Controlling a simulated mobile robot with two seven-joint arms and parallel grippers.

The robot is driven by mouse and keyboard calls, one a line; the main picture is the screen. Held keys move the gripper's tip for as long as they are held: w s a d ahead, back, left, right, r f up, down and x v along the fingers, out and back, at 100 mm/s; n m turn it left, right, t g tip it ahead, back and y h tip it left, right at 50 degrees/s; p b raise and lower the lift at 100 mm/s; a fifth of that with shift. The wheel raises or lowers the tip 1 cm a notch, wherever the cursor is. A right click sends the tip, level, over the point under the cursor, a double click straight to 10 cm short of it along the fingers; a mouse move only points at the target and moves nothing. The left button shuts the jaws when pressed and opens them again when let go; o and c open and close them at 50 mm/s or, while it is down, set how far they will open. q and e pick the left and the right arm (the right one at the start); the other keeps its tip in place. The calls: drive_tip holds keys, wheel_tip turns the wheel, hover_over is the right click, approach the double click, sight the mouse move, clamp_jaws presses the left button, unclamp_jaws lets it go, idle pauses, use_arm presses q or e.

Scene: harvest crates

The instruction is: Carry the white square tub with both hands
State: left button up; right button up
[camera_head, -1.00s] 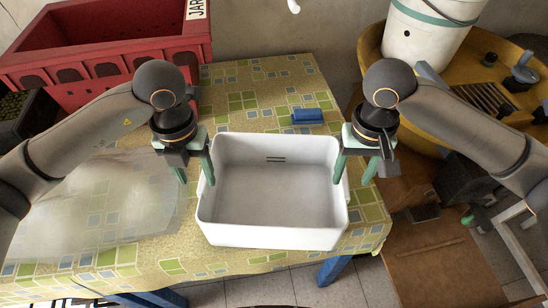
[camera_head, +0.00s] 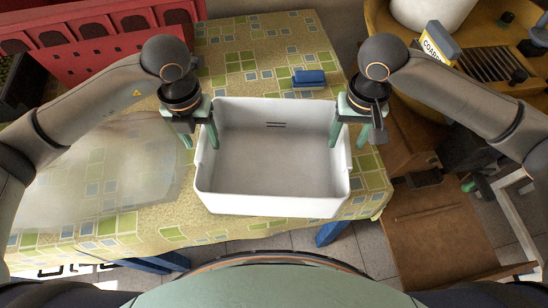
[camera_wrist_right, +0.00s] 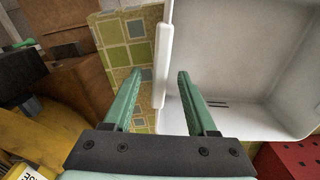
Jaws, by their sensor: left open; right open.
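The white square tub (camera_head: 272,204) stands upright and empty on the table, near its front edge. My left gripper (camera_head: 201,140) is open at the tub's left wall, with one finger inside and one outside the rim. My right gripper (camera_head: 349,136) is open at the right wall in the same way. In the right wrist view, the tub's rim (camera_wrist_right: 162,62) runs between the open fingers of my right gripper (camera_wrist_right: 159,76), with gaps showing on both sides. Whether the left fingers touch the wall cannot be told.
The table has a patterned cloth (camera_head: 262,42). A blue block (camera_head: 309,77) lies behind the tub. A clear plastic sheet (camera_head: 95,175) covers the cloth at left. A red crate (camera_head: 100,38) stands at the back left. Brown boxes (camera_head: 437,225) stand right of the table.

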sight(208, 156)
use_arm(q)
wheel_tip(208, 156, down, 8)
drive_tip(key=shift+r, duration=0.1)
use_arm(e)
wheel_tip(208, 156, down, 8)
drive_tip(key=shift+r, duration=0.1)
use_arm(q)
clamp_jaws()
use_arm(e)
clamp_jaws()
use_arm(q)
drive_tip(key=shift+w+r, duration=0.1)
use_arm(e)
drive_tip(key=shift+w+r, duration=0.1)
idle(0.7)
